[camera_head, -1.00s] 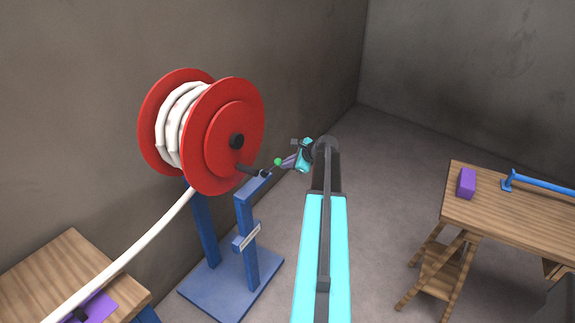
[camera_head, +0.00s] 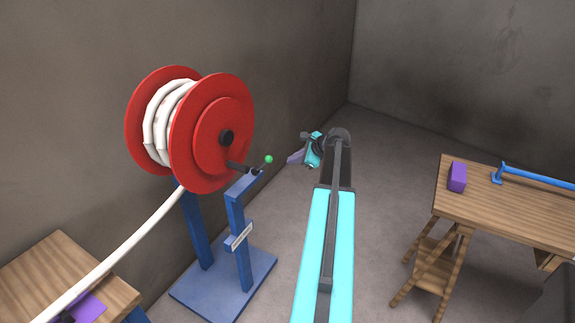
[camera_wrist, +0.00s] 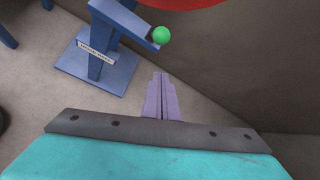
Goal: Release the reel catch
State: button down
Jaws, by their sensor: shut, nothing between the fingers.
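The red reel (camera_head: 212,135) holds white hose and stands on a blue stand (camera_head: 242,245). A short dark lever with a green ball knob (camera_head: 269,159), which looks like the reel catch, sits at the top of the stand's near post beside the reel hub. The knob also shows near the top middle of the wrist view (camera_wrist: 161,35). My gripper (camera_head: 291,159) is just right of the knob, with a visible gap. Its purple fingers (camera_wrist: 160,76) are together and empty, pointing toward the knob from below in the wrist view.
A small label plate (camera_head: 241,236) is on the stand's post. A wooden table (camera_head: 60,270) is at the lower left under the hose. A wooden bench (camera_head: 520,215) at right carries a purple block (camera_head: 457,177) and a blue bar (camera_head: 540,178). Floor between is clear.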

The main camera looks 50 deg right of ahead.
jog(key=shift+v, duration=1.2)
jog(key=shift+w, duration=0.1)
jog(key=w+a+f+n+g+y, duration=0.2)
jog(key=w+a+f+n, duration=0.1)
jog(key=a+f, duration=0.65)
jog(key=w+a+f+n+g+y, duration=0.1)
jog(key=w+a+f+n, duration=0.2)
jog(key=a+f, duration=0.6)
jog(key=s+a+f+n+g+y, duration=0.15)
jog(key=a+f+n, duration=0.35)
jog(key=a, duration=0.5)
jog(key=s+a+f+n+g, duration=0.1)
jog(key=a+f+n+g, duration=0.15)
jog(key=a+f, duration=0.6)
jog(key=s+a+f+n+g+h, duration=0.1)
jog(key=s+a+f+n+g, duration=0.15)
jog(key=s+a+f, duration=0.4)
jog(key=s+a+f+n+g, duration=0.2)
jog(key=s+a+n, duration=0.2)
jog(key=a, duration=0.5)
jog(key=s+a+f+n+g+h, duration=0.1)
jog(key=s+a+n, duration=0.3)
jog(key=s, duration=0.4)
jog(key=s+a+f+n+g+h, duration=0.2)
jog(key=s+a+f+n, duration=0.2)
jog(key=s, duration=0.5)
jog(key=shift+a+f+n+g, duration=0.2)
jog(key=shift+n+g, duration=0.15)
jog(key=shift+n, duration=0.35)
